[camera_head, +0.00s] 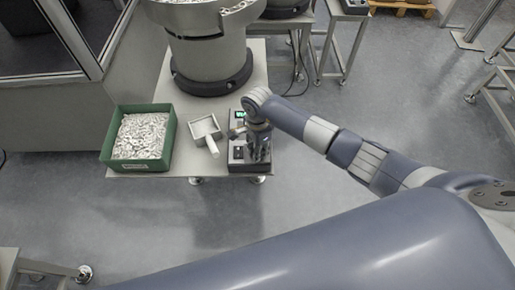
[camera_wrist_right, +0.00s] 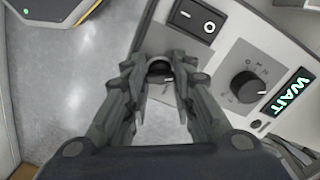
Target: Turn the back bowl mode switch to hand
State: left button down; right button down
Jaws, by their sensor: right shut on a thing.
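The control box (camera_head: 237,167) stands at the front right corner of the steel table, with a small lit green display. In the right wrist view the panel (camera_wrist_right: 225,55) carries a black rocker switch (camera_wrist_right: 195,18), a dark knob (camera_wrist_right: 247,85) with printed marks and a green display reading WAIT (camera_wrist_right: 292,92). My right gripper (camera_head: 259,150) is over the front of the box. In the right wrist view its fingers (camera_wrist_right: 160,75) close on another dark knob (camera_wrist_right: 159,69), mostly hidden between them. I cannot read that knob's label or setting. My left gripper is out of view.
A green bin (camera_head: 109,152) full of small metal parts stands at the table's left. A small tray (camera_head: 204,128) and a pale scoop-like piece (camera_head: 212,147) lie beside the box. A large bowl feeder (camera_head: 208,62) stands behind. The floor in front is clear.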

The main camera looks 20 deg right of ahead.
jog(key=shift+f+m+b, duration=0.2)
jog(key=shift+m+b, duration=1.1)
jog(key=m+b, duration=0.1)
jog(key=m, duration=0.1)
jog(key=shift+m, duration=0.3)
jog(key=m+b, duration=0.2)
jog(key=m, duration=0.2)
jog(key=shift+r+m, duration=0.1)
jog(key=shift+m, duration=0.2)
jog(key=m+b, duration=0.1)
jog(key=m, duration=0.3)
jog(key=shift+m, duration=0.4)
jog(key=shift+r, duration=0.1)
jog(key=c, duration=1.3)
grip_release()
